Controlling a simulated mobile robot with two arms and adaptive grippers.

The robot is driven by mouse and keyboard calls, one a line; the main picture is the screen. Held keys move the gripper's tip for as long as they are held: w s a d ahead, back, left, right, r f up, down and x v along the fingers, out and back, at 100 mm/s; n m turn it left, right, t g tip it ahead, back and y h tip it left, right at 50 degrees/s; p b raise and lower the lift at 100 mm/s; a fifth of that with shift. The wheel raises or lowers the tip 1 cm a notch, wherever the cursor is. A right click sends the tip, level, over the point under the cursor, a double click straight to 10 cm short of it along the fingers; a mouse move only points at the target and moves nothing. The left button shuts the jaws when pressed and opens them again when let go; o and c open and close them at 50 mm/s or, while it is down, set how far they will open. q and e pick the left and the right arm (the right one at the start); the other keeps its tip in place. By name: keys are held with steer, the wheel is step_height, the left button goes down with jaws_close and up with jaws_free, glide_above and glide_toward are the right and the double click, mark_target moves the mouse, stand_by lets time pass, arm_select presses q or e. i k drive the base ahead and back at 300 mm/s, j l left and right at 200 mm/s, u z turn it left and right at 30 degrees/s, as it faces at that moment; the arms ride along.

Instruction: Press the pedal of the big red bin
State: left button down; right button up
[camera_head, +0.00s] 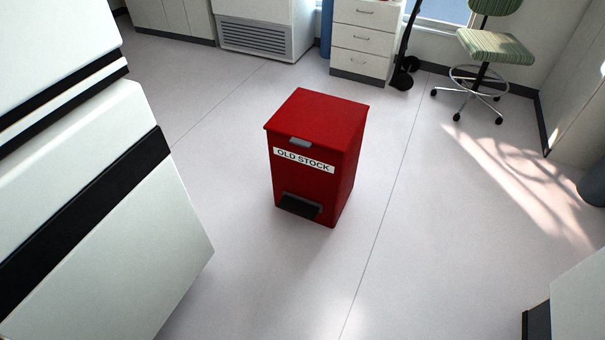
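The big red bin (344,170) stands upright on the floor near the middle of the head view. Its lid (320,112) is shut, with a small grey handle (300,142) at the front edge. A white label (304,160) reading "OLD STOCK" is on its front. The dark pedal (298,207) sits low on the front face, in a grey-framed opening, and faces toward me. Neither of my grippers shows in this view.
A large white and black cabinet-like body (160,240) fills the left side. White drawers (361,40) and a green striped swivel chair (495,45) stand at the back. A white corner piece (580,305) is at lower right. The floor (260,275) before the bin is clear.

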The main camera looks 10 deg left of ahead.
mark_target(308, 210)
steer(key=i+u, duration=0.25)
steer(key=i, duration=0.25)
steer(key=i+l+u, duration=0.2)
steer(key=i, duration=0.3)
steer(key=i+l+u, duration=0.25)
steer(key=i, duration=0.25)
